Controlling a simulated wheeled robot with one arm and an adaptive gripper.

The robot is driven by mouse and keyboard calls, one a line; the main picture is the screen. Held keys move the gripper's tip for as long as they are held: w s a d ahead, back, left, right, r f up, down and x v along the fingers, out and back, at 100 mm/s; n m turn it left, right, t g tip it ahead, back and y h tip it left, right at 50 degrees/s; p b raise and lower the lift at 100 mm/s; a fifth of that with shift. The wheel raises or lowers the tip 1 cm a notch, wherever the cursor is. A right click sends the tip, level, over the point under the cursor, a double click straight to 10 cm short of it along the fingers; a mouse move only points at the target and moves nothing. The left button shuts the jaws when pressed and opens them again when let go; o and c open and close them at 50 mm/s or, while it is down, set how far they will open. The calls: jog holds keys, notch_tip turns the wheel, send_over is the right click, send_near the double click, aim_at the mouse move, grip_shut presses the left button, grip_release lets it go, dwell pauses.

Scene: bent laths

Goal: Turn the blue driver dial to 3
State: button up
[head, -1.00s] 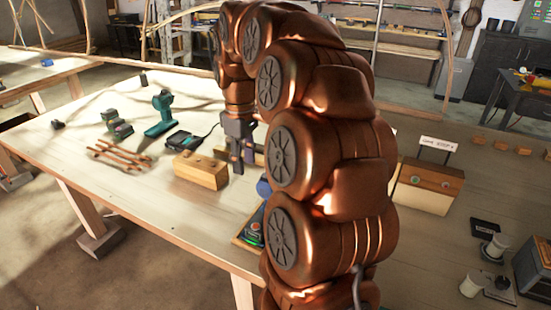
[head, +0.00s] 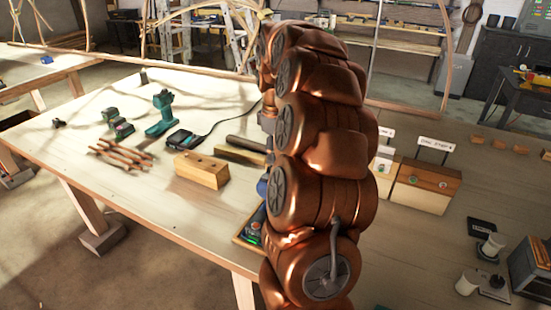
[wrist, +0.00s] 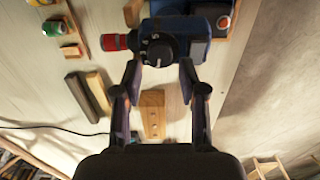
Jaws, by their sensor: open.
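The blue driver (wrist: 188,30) lies at the top of the wrist view, with a red collar (wrist: 115,42) at its left end. In the head view my arm hides the gripper and most of the driver; only a bit of blue (head: 263,187) shows beside the arm.
A wooden block with holes (head: 201,171) stands near the arm, with a dark bar (head: 246,143) behind it. A teal drill (head: 161,112), a corded charger (head: 181,140) and bent sticks (head: 120,157) lie farther left. The table's front left is clear.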

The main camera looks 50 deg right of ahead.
jog(key=shift+f+p, duration=0.45)
jog(key=shift+f, duration=1.15)
jog(key=shift+c, duration=0.3)
grip_shut()
